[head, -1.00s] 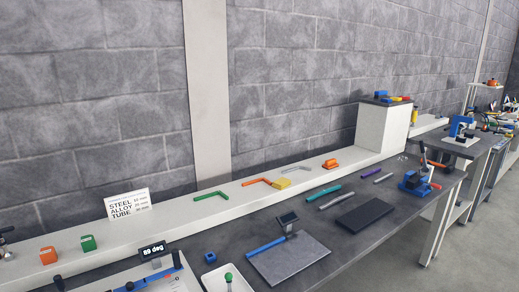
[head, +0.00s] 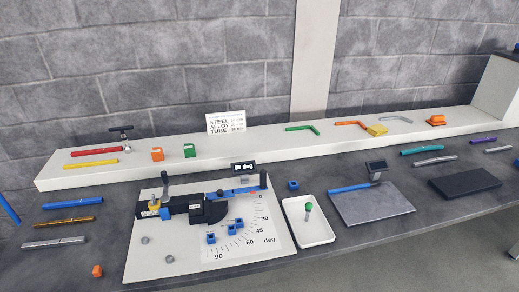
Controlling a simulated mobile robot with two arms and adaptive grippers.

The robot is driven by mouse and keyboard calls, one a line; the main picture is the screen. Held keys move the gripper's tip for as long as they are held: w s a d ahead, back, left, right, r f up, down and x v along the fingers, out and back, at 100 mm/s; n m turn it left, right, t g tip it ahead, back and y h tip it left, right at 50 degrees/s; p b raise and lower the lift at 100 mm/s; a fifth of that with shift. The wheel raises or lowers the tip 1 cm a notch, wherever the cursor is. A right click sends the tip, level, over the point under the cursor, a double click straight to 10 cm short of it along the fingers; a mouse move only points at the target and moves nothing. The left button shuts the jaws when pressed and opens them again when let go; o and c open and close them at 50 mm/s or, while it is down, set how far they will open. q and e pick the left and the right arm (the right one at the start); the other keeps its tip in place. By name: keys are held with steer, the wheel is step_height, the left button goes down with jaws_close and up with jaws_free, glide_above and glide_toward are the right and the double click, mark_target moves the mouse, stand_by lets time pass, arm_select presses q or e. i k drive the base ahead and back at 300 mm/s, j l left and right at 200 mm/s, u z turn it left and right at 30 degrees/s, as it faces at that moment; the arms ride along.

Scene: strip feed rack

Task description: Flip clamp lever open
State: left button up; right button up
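A tube bender with a black body (head: 182,203) sits on a white base plate (head: 145,250) in the middle of the bench. At its left end is a yellow clamp block (head: 154,205) with a blue part. A dark lever (head: 165,186) stands nearly upright beside this block. Whether its clamp is locked cannot be told. A blue bar (head: 238,191) runs right from the body and ends in an upright black handle (head: 263,180). A printed angle scale (head: 240,240) lies in front. Neither of my grippers is in view.
Coloured tubes, such as a gold one (head: 68,222), lie left of the plate. A white tray (head: 308,236) with a green-topped tool stands right of it, beside a grey slab (head: 370,205). A raised white shelf (head: 240,148) runs behind, holding a sign and bent tubes.

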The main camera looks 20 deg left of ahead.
mark_target(164, 198)
steer(key=i+j+u, duration=0.1)
steer(key=j+u, duration=0.3)
steer(key=i+j+u, duration=0.1)
steer(key=j+u, duration=0.25)
steer(key=i+j+u, duration=0.15)
steer(key=u, duration=0.25)
